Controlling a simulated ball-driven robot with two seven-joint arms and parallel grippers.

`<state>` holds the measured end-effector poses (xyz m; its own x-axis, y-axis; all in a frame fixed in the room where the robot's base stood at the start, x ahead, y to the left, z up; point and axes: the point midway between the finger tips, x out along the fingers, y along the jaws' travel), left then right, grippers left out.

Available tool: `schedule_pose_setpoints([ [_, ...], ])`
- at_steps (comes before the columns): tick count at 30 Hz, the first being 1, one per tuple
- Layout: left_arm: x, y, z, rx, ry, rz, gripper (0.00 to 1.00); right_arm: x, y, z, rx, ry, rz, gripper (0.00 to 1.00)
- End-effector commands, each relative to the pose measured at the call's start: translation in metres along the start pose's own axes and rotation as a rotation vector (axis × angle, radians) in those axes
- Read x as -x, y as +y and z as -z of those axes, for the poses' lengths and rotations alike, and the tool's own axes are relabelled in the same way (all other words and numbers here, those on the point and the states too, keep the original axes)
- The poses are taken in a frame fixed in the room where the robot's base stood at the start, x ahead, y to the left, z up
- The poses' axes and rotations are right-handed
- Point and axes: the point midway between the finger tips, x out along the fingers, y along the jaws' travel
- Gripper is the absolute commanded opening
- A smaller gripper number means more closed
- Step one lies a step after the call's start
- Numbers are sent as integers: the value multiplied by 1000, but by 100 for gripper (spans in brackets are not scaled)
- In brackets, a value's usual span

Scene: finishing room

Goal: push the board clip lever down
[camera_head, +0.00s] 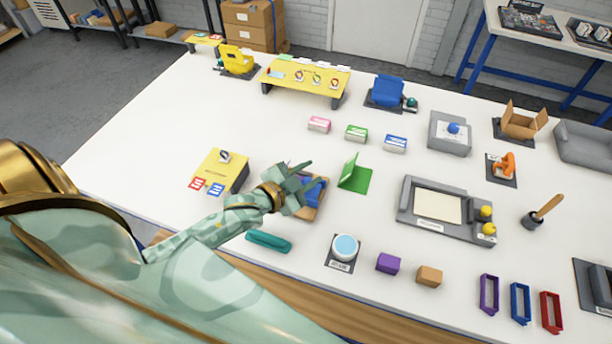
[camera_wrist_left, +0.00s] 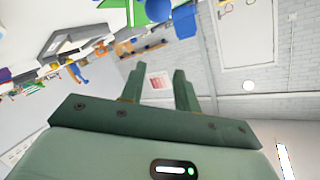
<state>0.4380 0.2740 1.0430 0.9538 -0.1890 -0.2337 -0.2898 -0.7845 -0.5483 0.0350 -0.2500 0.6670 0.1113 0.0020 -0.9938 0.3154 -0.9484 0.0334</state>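A brown board with a blue clip (camera_head: 314,192) lies on the white table, partly hidden behind my left gripper. My left gripper (camera_head: 304,175) is over the board, close to the blue clip; I cannot tell whether it touches it. In the left wrist view the two fingers of my left gripper (camera_wrist_left: 155,80) are apart with nothing between them. A blue shape shows at the top edge of that view; I cannot tell whether it is the clip. My right gripper is not in view.
A green folded card (camera_head: 354,178) stands just right of the board. A teal rod-like object (camera_head: 268,241) lies in front, and a yellow box (camera_head: 220,170) stands to the left. A round light-blue button (camera_head: 345,247) is at the front.

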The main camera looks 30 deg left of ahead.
Motion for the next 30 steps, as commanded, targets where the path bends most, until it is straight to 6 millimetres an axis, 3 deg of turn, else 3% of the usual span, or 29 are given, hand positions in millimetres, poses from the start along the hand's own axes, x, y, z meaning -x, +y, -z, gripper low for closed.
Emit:
schedule_pose_setpoints([
  [3, 25, 2, 28, 4, 0, -1, 32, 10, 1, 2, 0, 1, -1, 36],
  [13, 79, 33, 66, 3, -2, -1, 32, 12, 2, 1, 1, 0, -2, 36],
  [18, 89, 38, 73, 0, -1, 0, 32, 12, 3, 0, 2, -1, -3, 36],
  [30, 89, 38, 74, -1, -1, 0, 32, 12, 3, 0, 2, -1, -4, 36],
])
